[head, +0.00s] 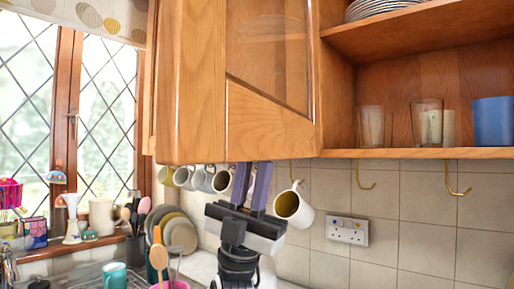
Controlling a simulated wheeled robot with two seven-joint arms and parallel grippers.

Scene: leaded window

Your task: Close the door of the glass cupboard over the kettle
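The glass cupboard's wooden door (265,118), with a glass pane (270,50), stands swung open to the left. Its far edge meets the left side of the open cupboard (412,153), and its wide stile (197,90) comes towards me. My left gripper (251,164) is below the door's bottom edge, its purple fingers pointing up. A narrow gap shows between the fingers, with nothing held. The fingertips end at the door's bottom edge; I cannot tell if they touch it or pass behind it. My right gripper is not in view. I cannot make out the kettle clearly.
A white mug (295,206) hangs right beside my gripper; several more mugs (203,179) hang to its left. Inside the cupboard are glasses (370,127), a blue cup (492,121) and plates (380,8). Empty hooks (458,189) hang below. Utensils (157,255) stand at lower left.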

